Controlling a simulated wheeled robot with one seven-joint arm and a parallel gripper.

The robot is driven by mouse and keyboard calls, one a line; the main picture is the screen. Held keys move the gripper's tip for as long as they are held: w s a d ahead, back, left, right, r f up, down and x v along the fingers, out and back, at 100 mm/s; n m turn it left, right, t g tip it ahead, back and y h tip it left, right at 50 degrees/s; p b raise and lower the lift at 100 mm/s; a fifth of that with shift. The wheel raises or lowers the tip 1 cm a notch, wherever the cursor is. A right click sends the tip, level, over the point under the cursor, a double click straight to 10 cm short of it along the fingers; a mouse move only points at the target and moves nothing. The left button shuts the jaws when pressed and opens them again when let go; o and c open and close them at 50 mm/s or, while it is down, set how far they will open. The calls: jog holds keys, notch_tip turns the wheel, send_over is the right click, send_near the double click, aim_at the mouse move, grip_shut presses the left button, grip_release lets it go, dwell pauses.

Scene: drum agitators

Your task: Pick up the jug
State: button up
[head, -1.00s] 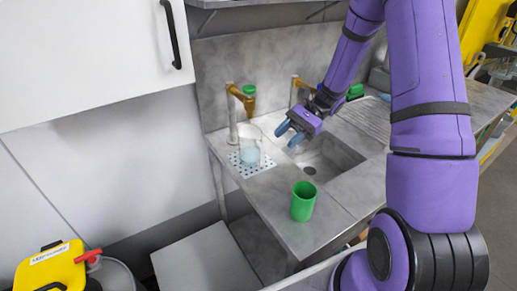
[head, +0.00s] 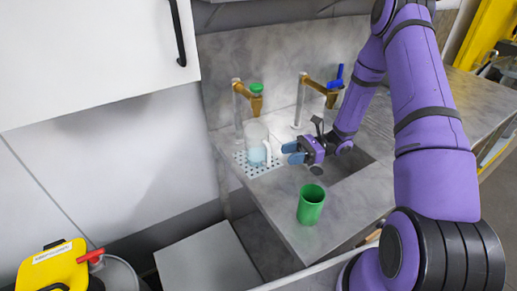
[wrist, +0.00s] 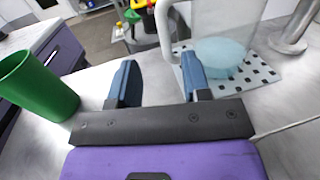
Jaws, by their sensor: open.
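The jug (head: 256,143) is clear, with a white handle and pale blue contents. It stands upright on a perforated plate (head: 241,160) under the left tap. My gripper (head: 291,153) is open and empty just right of the jug, low over the counter, with its blue fingers pointing left towards the handle. In the wrist view the jug (wrist: 222,55) is at the upper right, and its handle (wrist: 165,30) is just beyond the right finger. My gripper (wrist: 157,80) shows both fingers apart with nothing between them. I cannot tell whether a finger touches the handle.
A green cup (head: 311,204) stands at the front of the counter; it is left of my fingers in the wrist view (wrist: 38,86). Two brass-coloured taps, left (head: 247,98) and right (head: 320,88), rise behind. The sink lies partly under my arm. A yellow container (head: 52,268) is at lower left.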

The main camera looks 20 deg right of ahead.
aim_at(269, 156)
jog(key=a, duration=0.7)
jog(key=shift+w+a+r, duration=0.15)
jog(key=shift+w+r, duration=0.05)
jog(key=shift+w, duration=0.1)
jog(key=shift+c, duration=0.4)
grip_shut()
